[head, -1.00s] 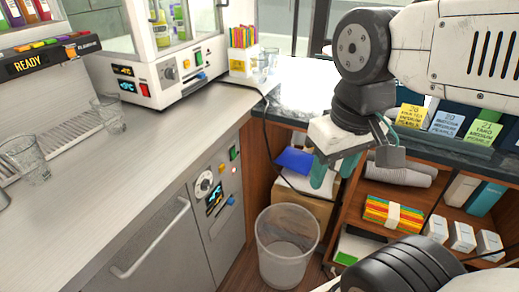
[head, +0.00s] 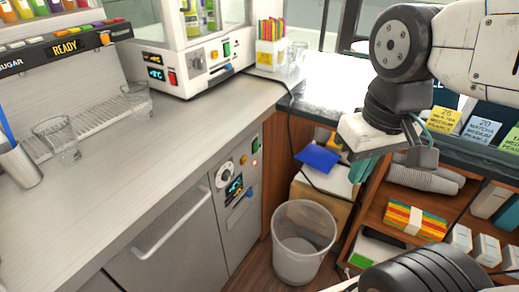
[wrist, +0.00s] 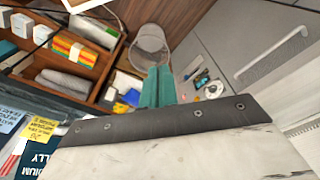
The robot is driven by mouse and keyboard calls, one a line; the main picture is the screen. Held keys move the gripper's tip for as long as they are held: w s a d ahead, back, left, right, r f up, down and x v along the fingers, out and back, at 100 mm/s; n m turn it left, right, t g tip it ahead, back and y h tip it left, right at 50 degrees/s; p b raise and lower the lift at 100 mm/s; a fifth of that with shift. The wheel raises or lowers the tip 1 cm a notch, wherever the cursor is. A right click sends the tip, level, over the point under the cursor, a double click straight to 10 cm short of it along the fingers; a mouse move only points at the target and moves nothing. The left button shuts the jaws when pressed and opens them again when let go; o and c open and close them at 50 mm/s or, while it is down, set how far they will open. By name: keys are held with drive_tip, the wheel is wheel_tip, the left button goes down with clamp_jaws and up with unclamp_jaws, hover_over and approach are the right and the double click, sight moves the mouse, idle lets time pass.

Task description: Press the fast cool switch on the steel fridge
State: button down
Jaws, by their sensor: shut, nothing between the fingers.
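The steel fridge (head: 160,245) is built in under the counter, with a bar handle on its door. Its control panel (head: 228,221) to the right of the door carries a round dial (head: 226,171), a small display (head: 234,188), a blue lever (head: 243,196), a yellow button (head: 243,159) and a green switch (head: 254,144). I cannot read which is the fast cool switch. In the wrist view the panel controls (wrist: 201,80) lie just right of the fingertips. My gripper (head: 361,169) has teal fingers, shut and empty, apart from the panel and to its right; it also shows in the wrist view (wrist: 157,88).
A waste bin (head: 303,245) stands on the floor right of the panel. A wooden shelf (head: 372,221) with boxes and cups is at the right. A black cable hangs from the counter (head: 150,180). Glasses and a white machine (head: 205,75) stand on top.

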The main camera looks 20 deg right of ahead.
sight(256, 146)
drive_tip(key=w+a+f+m+g+y, duration=0.3)
drive_tip(key=w+f+m+y, duration=1)
drive_tip(key=w+f, duration=0.4)
drive_tip(key=w+d+f+m+t+h, duration=0.1)
drive_tip(key=w+d+f+m+t, duration=0.4)
drive_tip(key=w+f+m+t, duration=0.1)
drive_tip(key=w+d+f+m+t+h, duration=0.1)
drive_tip(key=w+d+f+m+t, duration=0.4)
drive_tip(key=w+m+t, duration=0.3)
drive_tip(key=shift+w+d+f+m+t, duration=0.35)
drive_tip(key=shift+w+f, duration=0.35)
drive_tip(key=shift+w, duration=0.3)
drive_tip(key=shift+a, duration=0.1)
drive_tip(key=x, duration=1.4)
drive_tip(key=shift+f, duration=0.2)
